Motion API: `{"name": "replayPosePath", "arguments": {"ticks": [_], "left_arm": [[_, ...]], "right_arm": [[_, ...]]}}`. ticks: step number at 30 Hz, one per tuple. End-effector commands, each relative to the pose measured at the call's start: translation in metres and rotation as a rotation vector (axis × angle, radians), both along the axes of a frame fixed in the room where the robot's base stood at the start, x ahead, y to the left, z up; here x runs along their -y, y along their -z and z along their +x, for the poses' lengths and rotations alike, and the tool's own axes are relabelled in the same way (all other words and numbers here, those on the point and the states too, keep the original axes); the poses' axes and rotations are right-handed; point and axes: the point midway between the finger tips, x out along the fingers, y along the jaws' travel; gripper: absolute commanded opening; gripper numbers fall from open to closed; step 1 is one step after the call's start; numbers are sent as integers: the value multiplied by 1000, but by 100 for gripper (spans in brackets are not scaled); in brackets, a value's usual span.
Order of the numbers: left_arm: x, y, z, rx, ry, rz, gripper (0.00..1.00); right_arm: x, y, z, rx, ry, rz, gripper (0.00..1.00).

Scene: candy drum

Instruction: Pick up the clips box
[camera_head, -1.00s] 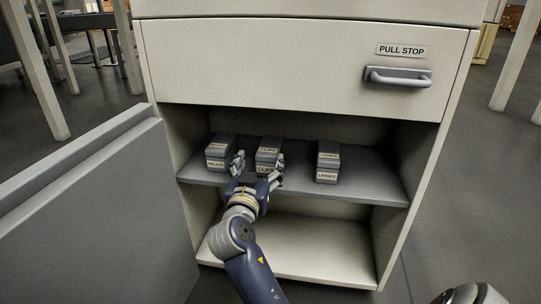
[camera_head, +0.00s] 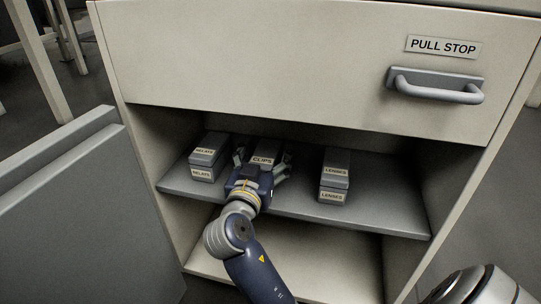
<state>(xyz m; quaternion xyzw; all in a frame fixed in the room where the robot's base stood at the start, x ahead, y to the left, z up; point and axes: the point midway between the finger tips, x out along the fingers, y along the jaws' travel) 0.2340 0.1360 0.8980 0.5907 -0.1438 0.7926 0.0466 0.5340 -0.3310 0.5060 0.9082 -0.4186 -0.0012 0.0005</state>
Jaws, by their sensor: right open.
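The clips box (camera_head: 263,160) is a small grey box with a pale CLIPS label, in the middle of the cabinet's shelf. Its lower part is hidden behind my right gripper (camera_head: 263,168). The right gripper is open, with one finger to the left of the box and one to the right. I cannot tell whether the fingers touch it. My left gripper is not in view.
Stacked RELAYS boxes (camera_head: 207,157) stand close on the left and stacked LENSES boxes (camera_head: 334,175) on the right of the grey shelf (camera_head: 385,217). The drawer (camera_head: 300,75) above, with its handle (camera_head: 437,88), is shut. A grey door panel (camera_head: 65,215) stands at left.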

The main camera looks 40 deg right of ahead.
Motion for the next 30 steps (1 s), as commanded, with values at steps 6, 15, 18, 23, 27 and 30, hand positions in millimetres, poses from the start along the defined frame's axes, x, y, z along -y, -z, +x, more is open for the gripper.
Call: {"name": "replayPosePath", "arguments": {"ticks": [6,15,18,23,27,30], "left_arm": [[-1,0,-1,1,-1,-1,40],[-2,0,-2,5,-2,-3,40],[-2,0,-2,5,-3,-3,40],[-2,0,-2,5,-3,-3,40],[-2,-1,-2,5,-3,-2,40],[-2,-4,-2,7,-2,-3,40]], "right_arm": [[-1,0,-1,0,1,0,72],[-1,0,-1,0,1,0,29],[-1,0,-1,0,1,0,18],[-1,-1,-1,1,1,0,18],[-1,-2,-1,1,1,0,18],[1,-5,0,1,0,0,18]]}}
